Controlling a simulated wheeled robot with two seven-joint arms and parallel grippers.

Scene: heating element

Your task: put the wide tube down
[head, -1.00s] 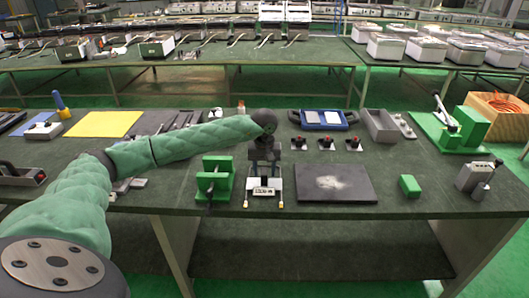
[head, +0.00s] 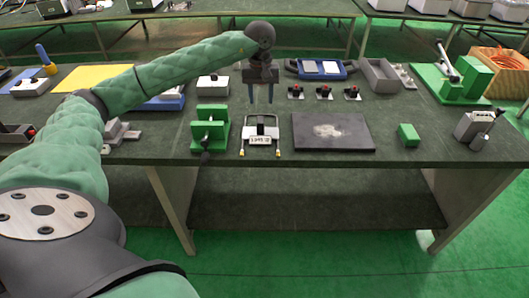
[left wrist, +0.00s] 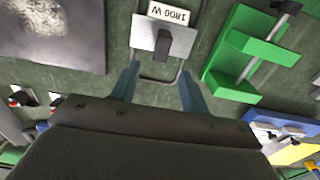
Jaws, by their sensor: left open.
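The wide tube (head: 262,134) appears as a U-shaped metal loop with a label and two yellow tips. It lies on the green bench between a green fixture and a dark plate. In the left wrist view its label reads 1800 W, beside a grey plate (left wrist: 164,38), and the loop's closed end shows between my fingers. My left gripper (head: 260,98) is open and empty, with two blue fingers pointing down. It is behind and above the tube, apart from it in the head view. My right gripper is not in view.
The green fixture (head: 210,130) stands just left of the tube. The dark plate (head: 333,132) with a pale patch lies to the right, then a small green block (head: 408,135). Several red-button switches and a blue tray (head: 322,68) are behind. The bench front edge is close to the tube.

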